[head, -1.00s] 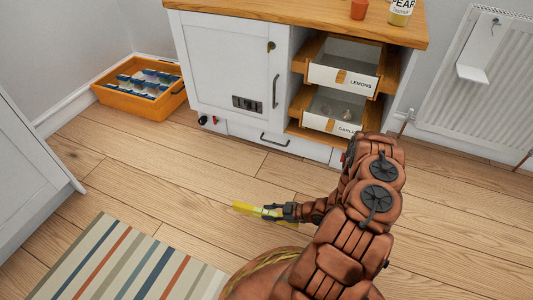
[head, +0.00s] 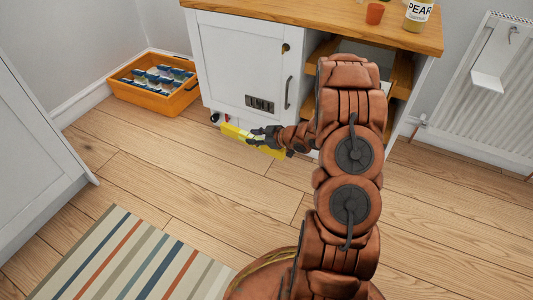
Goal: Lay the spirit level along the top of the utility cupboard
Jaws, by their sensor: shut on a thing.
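The yellow spirit level (head: 234,132) is held in my gripper (head: 257,136), low in front of the white cupboard. It slants a little, its left end higher in the picture. My gripper is shut around its middle, and the fingers hide part of it. The cupboard (head: 229,60) has a wooden top (head: 290,20), which is well above the level. My arm hides part of the cupboard's right side and its open drawers.
On the wooden top stand an orange cup (head: 375,13) and a jar labelled PEAR (head: 418,14), both to the right. The top's left part in view looks clear. An orange crate (head: 153,100) stands on the floor at left. A striped rug (head: 130,262) lies in front.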

